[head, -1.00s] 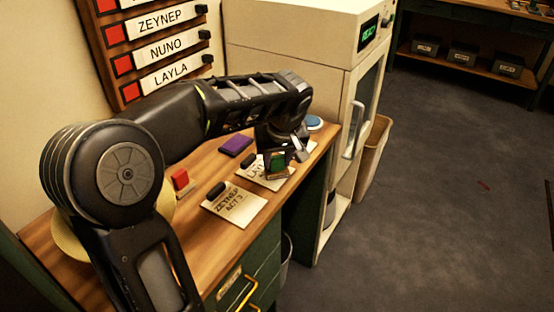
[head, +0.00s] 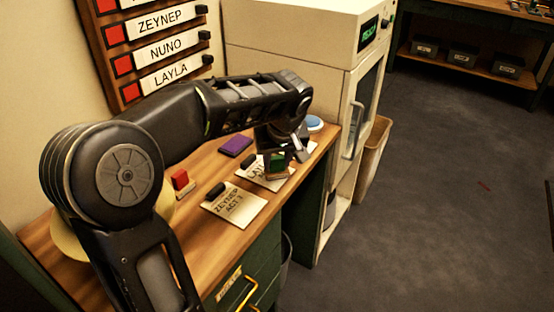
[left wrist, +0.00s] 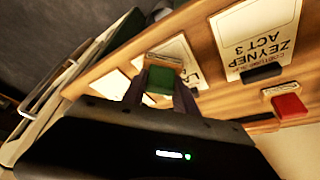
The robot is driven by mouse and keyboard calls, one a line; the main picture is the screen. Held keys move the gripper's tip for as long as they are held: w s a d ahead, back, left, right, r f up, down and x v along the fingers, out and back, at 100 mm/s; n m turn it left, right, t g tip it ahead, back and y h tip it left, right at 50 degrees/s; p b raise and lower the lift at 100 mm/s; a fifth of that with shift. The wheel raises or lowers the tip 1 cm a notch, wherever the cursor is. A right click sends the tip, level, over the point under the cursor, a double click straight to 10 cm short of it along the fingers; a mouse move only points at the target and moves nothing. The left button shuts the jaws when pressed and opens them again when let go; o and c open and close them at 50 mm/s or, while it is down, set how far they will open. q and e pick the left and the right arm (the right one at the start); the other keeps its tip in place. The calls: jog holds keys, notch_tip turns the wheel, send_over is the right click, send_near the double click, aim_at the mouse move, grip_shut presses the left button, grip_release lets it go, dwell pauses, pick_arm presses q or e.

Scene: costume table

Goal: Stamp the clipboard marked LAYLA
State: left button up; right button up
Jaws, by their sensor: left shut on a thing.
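The LAYLA clipboard (head: 254,170) lies on the wooden desk, partly hidden behind my left gripper. In the left wrist view its sheet (left wrist: 182,52) shows only the first letters of the name. My left gripper (head: 275,168) is over the right part of this clipboard. It is shut on a green stamp (head: 277,160) with a wooden base. The stamp also shows between the fingers in the left wrist view (left wrist: 162,82). I cannot tell whether its base touches the sheet. My right gripper is not in view.
The ZEYNEP ACT 3 clipboard (head: 240,207) lies nearer, beside the LAYLA one. A red stamp (head: 181,180), a purple pad (head: 236,145) and a blue round thing (head: 314,123) are on the desk. A white cabinet (head: 300,55) stands at the desk's far end.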

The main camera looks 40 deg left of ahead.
pick_arm(q)
jog(key=shift+f, duration=0.1)
jog(key=shift+r+p, duration=2.35)
jog(key=shift+r, duration=1.25)
